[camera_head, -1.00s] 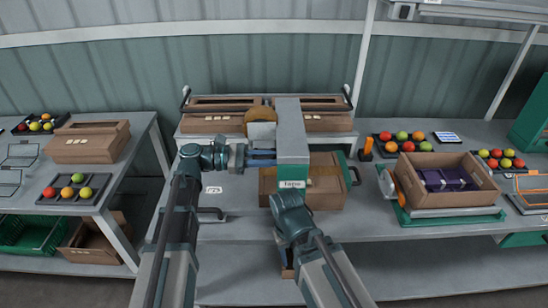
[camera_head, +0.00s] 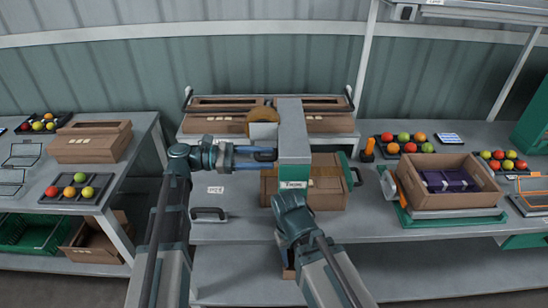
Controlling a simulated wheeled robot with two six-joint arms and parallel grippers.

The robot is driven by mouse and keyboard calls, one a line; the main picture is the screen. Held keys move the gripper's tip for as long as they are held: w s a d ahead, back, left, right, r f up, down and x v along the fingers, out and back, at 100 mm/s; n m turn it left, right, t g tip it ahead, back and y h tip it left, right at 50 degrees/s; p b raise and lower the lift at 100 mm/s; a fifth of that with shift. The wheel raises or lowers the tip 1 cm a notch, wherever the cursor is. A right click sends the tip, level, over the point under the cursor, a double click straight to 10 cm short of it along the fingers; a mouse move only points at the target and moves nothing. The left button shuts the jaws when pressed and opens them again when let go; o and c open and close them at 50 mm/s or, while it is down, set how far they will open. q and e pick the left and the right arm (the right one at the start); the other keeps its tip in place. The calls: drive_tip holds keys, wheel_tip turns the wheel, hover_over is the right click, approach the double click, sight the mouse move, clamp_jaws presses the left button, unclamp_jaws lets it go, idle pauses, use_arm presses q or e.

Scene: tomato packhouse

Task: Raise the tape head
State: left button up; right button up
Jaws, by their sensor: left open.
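The tape head (camera_head: 293,145) is a grey beam with a green front end and a white label, standing over a brown cardboard box (camera_head: 328,192). A tan tape roll (camera_head: 262,116) sits at its left. My left gripper (camera_head: 268,154) is open and level, its blue fingers pointing right at the left side of the head. I cannot tell whether the fingers touch it. My right arm reaches up to just below the label; its gripper (camera_head: 288,203) is in front of the box, and its fingers are hidden.
A black handle (camera_head: 208,214) is at the bench's front left. An open box with purple contents (camera_head: 449,180) stands on a scale at the right.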

use_arm(q)
drive_tip(key=a, duration=1)
drive_tip(key=shift+a, duration=0.2)
drive_tip(key=shift+a, duration=0.1)
